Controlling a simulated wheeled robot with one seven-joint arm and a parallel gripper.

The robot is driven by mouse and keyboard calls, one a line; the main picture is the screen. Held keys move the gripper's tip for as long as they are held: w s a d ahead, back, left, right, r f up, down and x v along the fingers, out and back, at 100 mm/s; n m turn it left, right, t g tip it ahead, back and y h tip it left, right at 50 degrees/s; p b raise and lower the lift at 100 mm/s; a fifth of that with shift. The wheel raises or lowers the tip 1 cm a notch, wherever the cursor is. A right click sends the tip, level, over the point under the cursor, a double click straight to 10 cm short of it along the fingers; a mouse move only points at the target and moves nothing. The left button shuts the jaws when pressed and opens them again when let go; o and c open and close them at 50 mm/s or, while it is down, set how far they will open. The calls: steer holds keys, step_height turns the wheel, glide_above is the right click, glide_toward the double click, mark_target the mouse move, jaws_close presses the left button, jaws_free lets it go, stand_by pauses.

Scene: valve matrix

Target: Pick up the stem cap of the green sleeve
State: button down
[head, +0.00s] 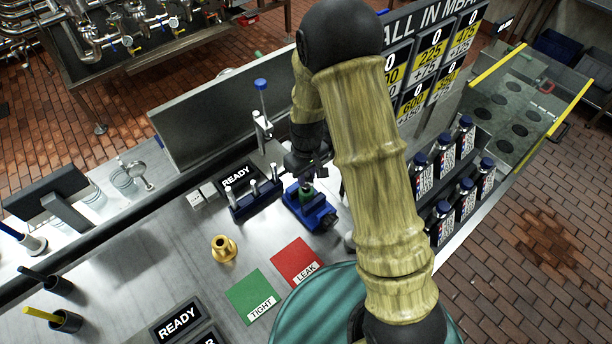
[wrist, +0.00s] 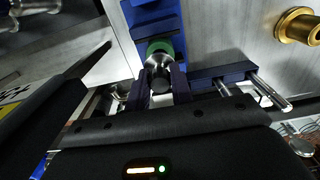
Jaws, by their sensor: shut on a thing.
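The green sleeve (head: 307,195) stands in a blue vise (head: 314,217) on the steel bench; the sleeve also shows at the top middle of the wrist view (wrist: 160,46). The steel stem cap (wrist: 159,67) is at the sleeve's near end, between my fingers. My gripper (wrist: 161,80) is shut on the stem cap. In the head view, my gripper (head: 306,176) is directly above the sleeve and hides the cap. I cannot tell whether the cap still touches the sleeve.
A blue rack (head: 254,202) with steel pins stands just left of the vise. A brass flanged part (head: 224,248) sits on the bench in front. Green TIGHT (head: 252,297) and red LEAK (head: 297,262) mats lie clear. Several blue-capped bottles (head: 442,165) stand at the right.

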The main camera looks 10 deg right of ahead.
mark_target(306, 174)
step_height(306, 174, up, 7)
steer(key=p, duration=0.3)
steer(key=shift+f+p, duration=0.2)
steer(key=shift+p, duration=0.2)
steer(key=shift+f, duration=0.1)
